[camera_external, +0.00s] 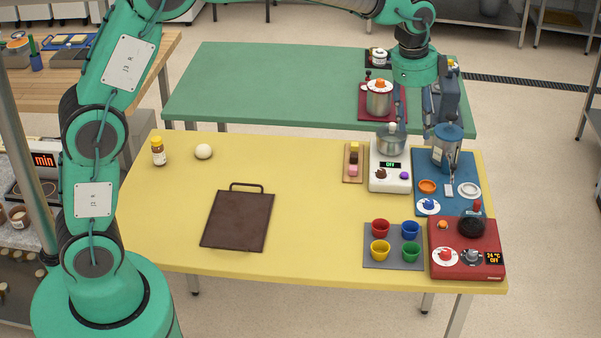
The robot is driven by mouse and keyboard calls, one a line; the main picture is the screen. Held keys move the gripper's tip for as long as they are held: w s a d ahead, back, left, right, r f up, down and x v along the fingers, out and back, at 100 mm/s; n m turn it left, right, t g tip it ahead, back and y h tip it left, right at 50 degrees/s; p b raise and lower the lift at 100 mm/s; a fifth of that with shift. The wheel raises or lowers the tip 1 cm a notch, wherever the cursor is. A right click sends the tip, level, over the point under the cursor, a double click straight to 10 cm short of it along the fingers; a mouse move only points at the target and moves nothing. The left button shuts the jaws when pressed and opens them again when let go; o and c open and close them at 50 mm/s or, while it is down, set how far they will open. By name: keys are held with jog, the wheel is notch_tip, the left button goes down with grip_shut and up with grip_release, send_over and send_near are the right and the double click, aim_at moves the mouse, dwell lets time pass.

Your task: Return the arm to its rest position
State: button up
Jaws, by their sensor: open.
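My green arm rises from its base at the left and reaches across the top of the picture to the right. My gripper (413,118) hangs pointing down at the right, near the back edge of the yellow table (300,215). Its dark fingers are apart, with nothing visible between them. I cannot tell the exact gap between the fingers and these things.
A green table (250,85) behind carries a steel pot (379,98) on a red mat. A blue tray (463,205), a red hotplate (465,260) and a grey mat with several colored cups (372,262) crowd the right. A brown board (238,220) lies left of centre.

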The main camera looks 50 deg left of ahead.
jog(key=s+a+r+n+t, duration=0.1)
jog(key=s+a+r+n, duration=0.25)
jog(key=s, duration=0.35)
jog(key=s+a+r+n, duration=0.25)
jog(key=s+a, duration=0.25)
jog(key=s, duration=0.3)
jog(key=s+a+r+n+t, duration=0.1)
jog(key=s+a+r+n, duration=0.1)
jog(key=s+a+r, duration=0.35)
jog(key=s+a+f+n, duration=0.1)
jog(key=s+f+n, duration=0.1)
jog(key=s, duration=0.6)
jog(key=s+a+f+n+t+b, duration=0.1)
jog(key=s+a+f+n, duration=0.1)
jog(key=s, duration=0.5)
jog(key=s+a+f+n, duration=0.2)
jog(key=s+f+n, duration=0.1)
jog(key=s, duration=0.5)
jog(key=shift+s+a+f+t+y+b, duration=0.25)
jog(key=shift+s+f+t+y+b, duration=0.05)
jog(key=shift+s, duration=0.05)
jog(key=shift+w+r, duration=0.1)
dwell(0.4)
